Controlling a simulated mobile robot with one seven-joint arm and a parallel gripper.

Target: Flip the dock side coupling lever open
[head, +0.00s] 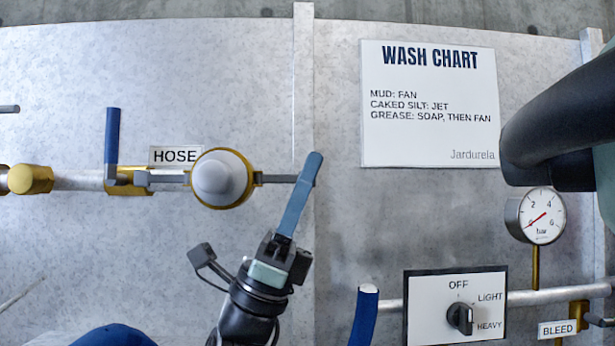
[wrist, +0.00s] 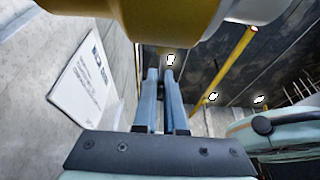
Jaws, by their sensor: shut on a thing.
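The coupling is a yellow ring (head: 233,202) with a round white cap (head: 218,178). A thin grey lever (head: 275,179) sticks straight out from its right side, and a matching grey lever (head: 166,178) from its left. My gripper (head: 312,164) comes up from below with long light-blue fingers. The fingers are close together at the right lever's outer end and shut on it, hiding part of that end. In the wrist view, the fingertips (wrist: 160,75) lie just below the large yellow body of the coupling (wrist: 150,20); the lever between them is hard to make out.
A dark blue valve handle (head: 112,137) stands upright left of the HOSE label (head: 175,156). A WASH CHART sign (head: 430,135), a pressure gauge (head: 541,216) and a selector knob panel (head: 455,270) are to the right.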

